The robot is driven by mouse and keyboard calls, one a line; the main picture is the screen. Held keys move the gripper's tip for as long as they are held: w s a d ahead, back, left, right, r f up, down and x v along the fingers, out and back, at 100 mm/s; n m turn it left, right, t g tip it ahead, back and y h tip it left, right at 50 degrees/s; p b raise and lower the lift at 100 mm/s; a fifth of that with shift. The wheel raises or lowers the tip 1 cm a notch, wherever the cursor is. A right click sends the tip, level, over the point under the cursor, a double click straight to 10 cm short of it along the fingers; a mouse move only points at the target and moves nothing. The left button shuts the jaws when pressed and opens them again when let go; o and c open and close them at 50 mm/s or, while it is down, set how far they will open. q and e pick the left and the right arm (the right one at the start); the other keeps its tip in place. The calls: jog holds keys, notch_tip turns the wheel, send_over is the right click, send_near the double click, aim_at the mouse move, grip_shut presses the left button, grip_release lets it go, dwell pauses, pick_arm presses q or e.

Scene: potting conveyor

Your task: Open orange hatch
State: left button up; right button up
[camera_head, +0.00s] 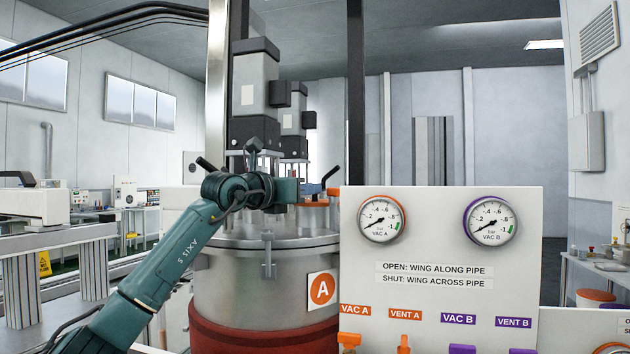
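The orange hatch (316,204) is a small orange part on the metal lid of the vessel marked A (275,275). A black lever (331,177) rises at a slant beside it. My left arm reaches in from the lower left over the lid. My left gripper (305,189) is just left of the lever, at about the hatch's height. Its fingers are small and partly hidden, so I cannot tell whether they are open or touch the lever. The hatch looks down on the lid, though part of it is hidden. My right gripper is out of view.
A white panel (440,250) with an orange-ringed gauge (381,218), a purple-ringed gauge (490,219) and several labelled valves stands right of the vessel, in front of its edge. Dark upright posts and a tall motor unit (255,90) rise behind the lid.

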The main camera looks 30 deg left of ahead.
aim_at(316, 195)
pick_arm(q)
jog(key=shift+w+d+p, duration=0.15)
jog(key=shift+w+p, duration=0.15)
jog(key=shift+w, duration=0.7)
jog(key=shift+w+d+p, duration=0.1)
jog(key=shift+w+p, duration=0.15)
jog(key=shift+w, duration=0.75)
jog(key=shift+c, duration=0.2)
grip_shut()
